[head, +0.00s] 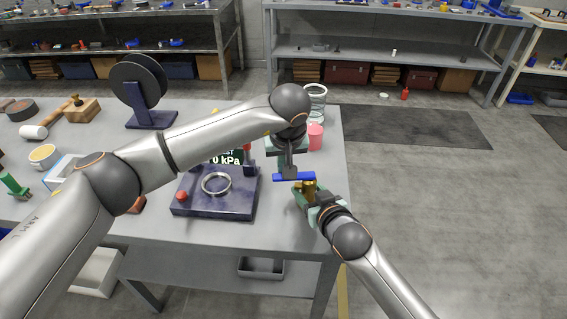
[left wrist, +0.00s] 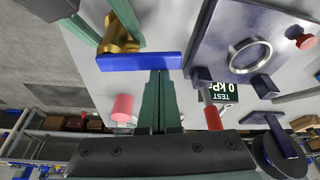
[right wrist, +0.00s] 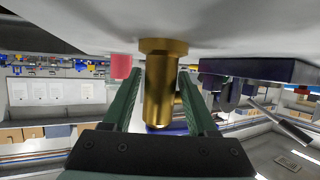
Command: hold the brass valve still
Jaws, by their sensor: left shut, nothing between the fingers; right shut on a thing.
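The brass valve (head: 309,186) is near the right edge of the grey table. In the right wrist view the valve's body (right wrist: 160,88) stands between the green fingers of my right gripper (right wrist: 163,85), which is shut on it. Its flange is at or very near the table surface. A blue bar (head: 284,177) lies across beside the valve; it also shows in the left wrist view (left wrist: 125,63). My left gripper (left wrist: 160,76) is shut and empty, its tips at the bar's edge. I cannot tell whether they touch it.
A dark test stand (head: 240,204) with a metal ring and a "0 kPa" display is left of the valve. A pink cup (head: 315,137) and a wire-like cylinder (head: 316,97) stand behind. A black reel (head: 138,80) is at the back left. Free floor lies to the right.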

